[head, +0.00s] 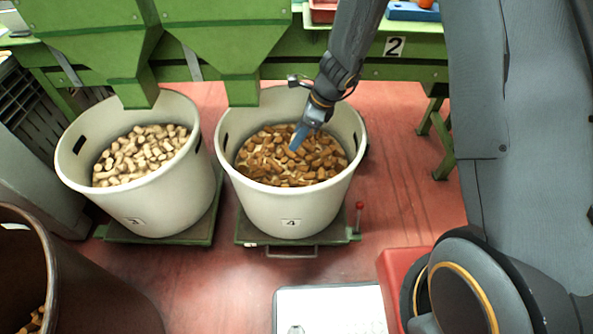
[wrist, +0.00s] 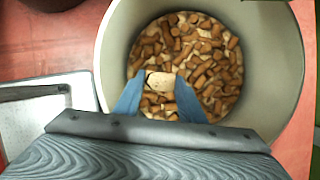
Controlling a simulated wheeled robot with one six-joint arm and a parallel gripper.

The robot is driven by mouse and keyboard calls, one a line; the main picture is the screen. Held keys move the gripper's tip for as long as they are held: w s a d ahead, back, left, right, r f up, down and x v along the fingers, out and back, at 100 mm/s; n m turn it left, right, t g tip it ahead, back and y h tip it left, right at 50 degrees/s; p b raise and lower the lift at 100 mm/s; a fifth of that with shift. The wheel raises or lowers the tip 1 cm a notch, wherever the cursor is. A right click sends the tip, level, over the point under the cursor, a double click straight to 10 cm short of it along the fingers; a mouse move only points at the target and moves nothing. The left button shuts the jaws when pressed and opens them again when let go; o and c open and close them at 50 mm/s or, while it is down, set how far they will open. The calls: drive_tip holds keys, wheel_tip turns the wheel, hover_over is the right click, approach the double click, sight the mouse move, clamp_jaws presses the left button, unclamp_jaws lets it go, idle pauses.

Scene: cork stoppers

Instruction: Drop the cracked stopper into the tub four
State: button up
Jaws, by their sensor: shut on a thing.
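Tub four (head: 290,205) is a white tub labelled 4, filled partway with brown and pale cork stoppers. It also fills most of the wrist view (wrist: 277,60). My gripper (head: 297,143) is above the tub's opening, pointing down into it. In the wrist view my gripper (wrist: 160,88) has its blue fingers shut on a pale tan stopper (wrist: 160,81), held over the stoppers inside. The held stopper is hidden by the fingers in the head view. I cannot make out a crack on it.
Tub three (head: 143,205), with pale stoppers, stands to the left. A brown bin (head: 85,290) is at the lower left. Green chutes (head: 220,40) hang above the tubs' back rims. A white tray (head: 330,308) lies in front, beside a red box (head: 396,272).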

drive_tip(key=shift+f+b, duration=2.7)
drive_tip(key=shift+b, duration=0.1)
drive_tip(key=o, duration=1.1)
drive_tip(key=shift+p+v, duration=1.05)
drive_tip(key=shift+v, duration=2.9)
